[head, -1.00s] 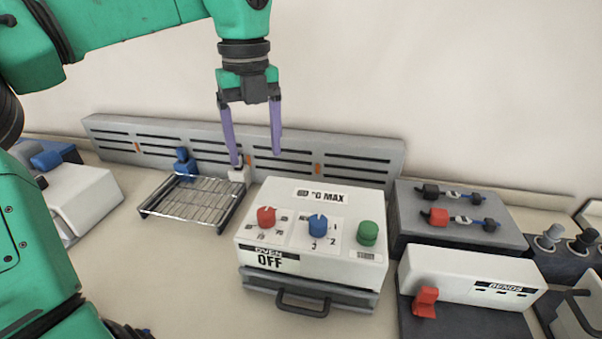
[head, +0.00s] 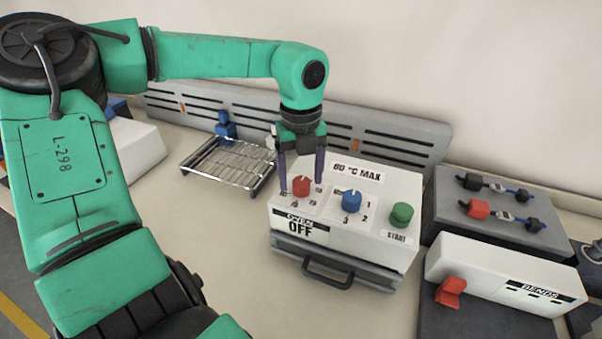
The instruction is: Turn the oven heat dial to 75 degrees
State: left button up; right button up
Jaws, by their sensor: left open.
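The oven (head: 345,262) is a white box with a "80 °C MAX" label on top and an "OVEN OFF" label at its front left. The red dial (head: 301,186) sits at the left of its top, with small numbers around it that are too small to read surely. The blue dial (head: 351,201) is in the middle and the green START button (head: 401,214) at the right. My left gripper (head: 301,190) is open and points down, its purple fingers on either side of the red dial. I cannot tell if they touch it. My right gripper is not in view.
A wire rack (head: 228,166) lies left of the oven. A slotted grey rail (head: 400,138) runs behind. A grey block with red and black connectors (head: 490,215) and a white "BENDS" unit (head: 505,275) stand close on the right. The oven handle (head: 328,276) sticks out in front.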

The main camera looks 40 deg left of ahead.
pick_arm(q)
jog(key=shift+w, duration=0.1)
grip_shut()
